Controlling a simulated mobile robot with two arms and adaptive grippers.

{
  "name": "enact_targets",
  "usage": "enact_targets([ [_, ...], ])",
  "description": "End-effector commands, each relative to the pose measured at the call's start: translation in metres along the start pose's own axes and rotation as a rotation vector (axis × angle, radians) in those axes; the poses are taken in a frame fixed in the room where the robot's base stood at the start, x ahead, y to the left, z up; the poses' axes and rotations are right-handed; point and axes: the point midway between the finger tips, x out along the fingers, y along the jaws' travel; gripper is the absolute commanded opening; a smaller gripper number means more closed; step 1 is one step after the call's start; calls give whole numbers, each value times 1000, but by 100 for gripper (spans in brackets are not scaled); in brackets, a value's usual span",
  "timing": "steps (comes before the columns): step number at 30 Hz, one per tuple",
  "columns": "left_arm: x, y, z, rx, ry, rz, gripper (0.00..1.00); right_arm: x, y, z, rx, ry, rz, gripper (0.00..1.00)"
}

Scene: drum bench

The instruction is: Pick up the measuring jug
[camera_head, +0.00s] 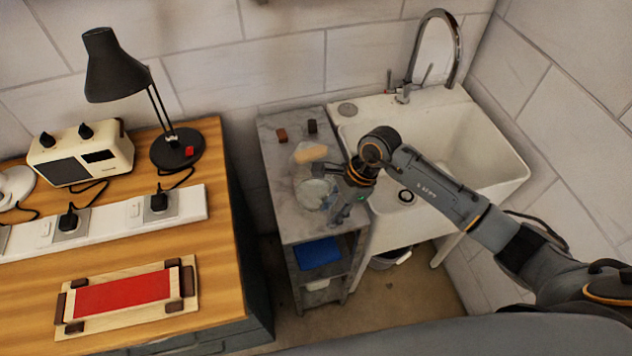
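A clear, see-through vessel, which looks like the measuring jug (313,194), stands on the grey narrow side cabinet (285,228) left of the sink. My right gripper (333,191) reaches in from the right at the jug's right side. Its fingers look spread apart, one toward the back and one toward the front. The jug is small and faint here, and I cannot tell whether a finger touches it. My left gripper is not in view.
The white sink (480,150) with a tall tap (455,50) is to the right. A wooden bench (215,235) with a lamp (110,70) and power strip is to the left.

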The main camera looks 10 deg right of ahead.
Motion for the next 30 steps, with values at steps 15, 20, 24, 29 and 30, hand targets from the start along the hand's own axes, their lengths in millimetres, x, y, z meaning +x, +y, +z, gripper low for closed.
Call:
enact_targets([
  [15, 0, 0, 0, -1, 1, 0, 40, -1, -1, 0, -1, -1, -3, 0],
  [20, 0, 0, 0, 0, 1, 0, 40, -2, -1, 0, -1, -1, -3, 0],
  [24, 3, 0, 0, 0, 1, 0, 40, -4, -2, 1, -2, -1, -4, 0],
  [29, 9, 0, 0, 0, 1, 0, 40, -9, -2, 4, -3, -1, -4, 0],
  [30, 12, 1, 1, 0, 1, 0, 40, -12, -2, 5, -3, -1, -5, 0],
])
